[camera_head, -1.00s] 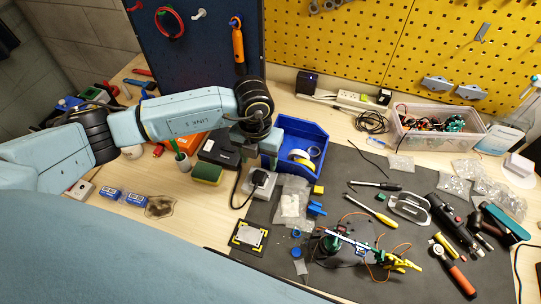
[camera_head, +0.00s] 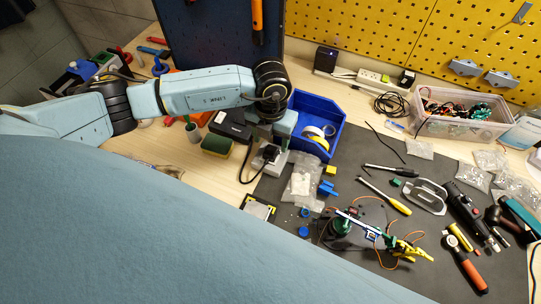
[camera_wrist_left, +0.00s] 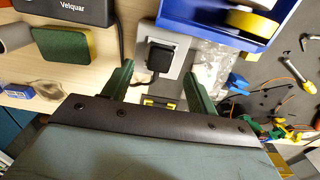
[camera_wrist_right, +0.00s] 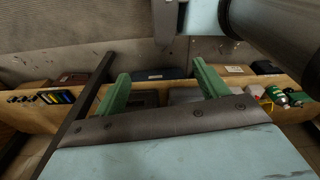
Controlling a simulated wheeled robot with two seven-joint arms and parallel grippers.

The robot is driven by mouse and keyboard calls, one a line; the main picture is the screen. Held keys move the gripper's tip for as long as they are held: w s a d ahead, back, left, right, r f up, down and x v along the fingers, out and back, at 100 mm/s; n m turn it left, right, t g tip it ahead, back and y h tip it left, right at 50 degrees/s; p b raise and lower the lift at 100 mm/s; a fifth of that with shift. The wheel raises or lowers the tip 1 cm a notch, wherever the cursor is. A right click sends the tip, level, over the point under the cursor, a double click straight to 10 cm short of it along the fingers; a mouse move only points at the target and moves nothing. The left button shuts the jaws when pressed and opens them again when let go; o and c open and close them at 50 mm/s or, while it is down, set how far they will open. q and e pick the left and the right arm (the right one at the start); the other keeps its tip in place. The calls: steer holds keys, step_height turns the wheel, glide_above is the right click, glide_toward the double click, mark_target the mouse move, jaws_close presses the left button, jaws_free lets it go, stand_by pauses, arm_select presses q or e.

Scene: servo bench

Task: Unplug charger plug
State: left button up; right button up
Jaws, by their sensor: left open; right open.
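The black charger plug (camera_wrist_left: 160,58) sits on a light grey socket plate (camera_wrist_left: 185,62); in the head view the plug (camera_head: 269,153) shows just below my left gripper (camera_head: 272,142). In the left wrist view my left gripper (camera_wrist_left: 158,85) is open, its two green fingers apart. The plug lies between and ahead of the fingertips, and I see no contact. A dark cable runs from the plug area toward the left. My right gripper (camera_wrist_right: 155,75) is open and empty; it is not in the head view.
A blue bin (camera_head: 335,112) with tape rolls stands close behind the plug. A black box (camera_head: 232,125) and a green-yellow sponge (camera_head: 217,145) lie to its left. Plastic bags (camera_head: 302,180) lie to its right on the dark mat (camera_head: 350,160).

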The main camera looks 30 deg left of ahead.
mark_target(271, 151)
arm_select(q)
step_height(271, 151, down, 5)
steer(key=b, duration=0.3)
steer(key=shift+r, duration=0.1)
arm_select(e)
steer(key=f, duration=0.1)
steer(key=s+f, duration=0.1)
steer(key=f, duration=0.2)
steer(key=shift+s+d, duration=0.1)
steer(key=shift+s, duration=0.15)
steer(key=shift+w, duration=0.2)
arm_select(q)
steer(key=shift+r, duration=0.1)
jaws_close()
steer(key=shift+r, duration=0.1)
arm_select(e)
steer(key=shift+r, duration=0.1)
arm_select(q)
steer(key=shift+r+p, duration=2.15)
steer(key=shift+r, duration=0.75)
arm_select(e)
steer(key=shift+r, duration=2.15)
